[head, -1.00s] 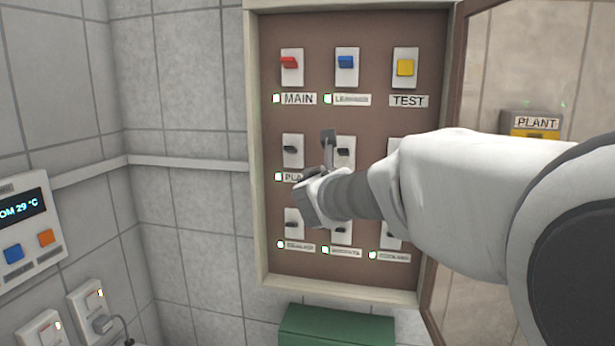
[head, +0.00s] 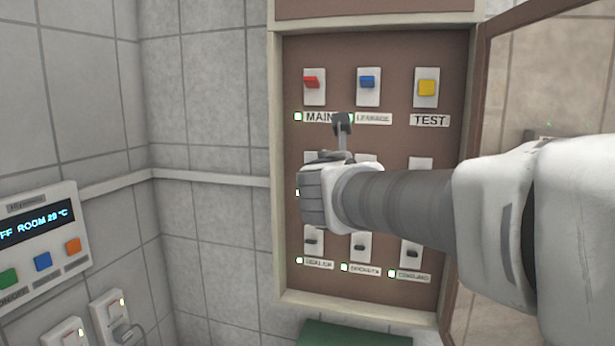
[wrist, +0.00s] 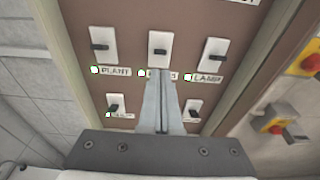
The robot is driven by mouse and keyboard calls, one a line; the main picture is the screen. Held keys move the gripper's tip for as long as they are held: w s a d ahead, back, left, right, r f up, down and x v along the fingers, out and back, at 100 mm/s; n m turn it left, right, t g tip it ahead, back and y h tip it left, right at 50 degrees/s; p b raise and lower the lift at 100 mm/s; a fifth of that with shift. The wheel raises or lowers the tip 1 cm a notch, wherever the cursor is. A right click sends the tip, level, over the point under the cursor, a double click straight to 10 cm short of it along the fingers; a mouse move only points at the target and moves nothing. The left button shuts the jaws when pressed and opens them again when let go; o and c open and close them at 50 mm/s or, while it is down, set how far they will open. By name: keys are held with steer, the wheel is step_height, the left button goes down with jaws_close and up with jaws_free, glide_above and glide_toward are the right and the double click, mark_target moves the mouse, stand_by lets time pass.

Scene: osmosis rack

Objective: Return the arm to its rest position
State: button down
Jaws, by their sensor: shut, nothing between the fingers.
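My gripper (head: 342,122) is in front of the open breaker panel (head: 457,60), its fingers pointing up beside the MAIN and LEAKAGE labels. The wrist view also shows the gripper (wrist: 163,75), with its two fingers together and nothing between them. My arm reaches in from the right and hides most of the panel's middle row of switches. I cannot tell from the frames whether the fingers touch the panel.
The top row has a red switch (head: 312,84), a blue switch (head: 367,82) and a yellow TEST button (head: 427,88). The panel's door (head: 540,40) stands open at right. A wall control unit (head: 45,240) and sockets (head: 115,315) are at left. A green box (head: 355,336) is below.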

steer(key=s+d+f+m+g, duration=0.3)
steer(key=s+d+f+m, duration=0.2)
steer(key=s+m, duration=0.3)
steer(key=s+d+f+m+g, duration=0.35)
steer(key=s+f+m, duration=0.25)
steer(key=m, duration=0.3)
steer(key=s+a+f+m+g+y, duration=0.1)
steer(key=s+a+f+m+y, duration=0.1)
steer(key=s+f+m, duration=0.3)
steer(key=s+a+f+m+g+y, duration=0.2)
steer(key=s+f+m, duration=0.3)
steer(key=s+m, duration=0.4)
steer(key=shift+a+f+m+y, duration=0.35)
steer(key=shift+m+y, duration=0.15)
steer(key=shift+m, duration=0.2)
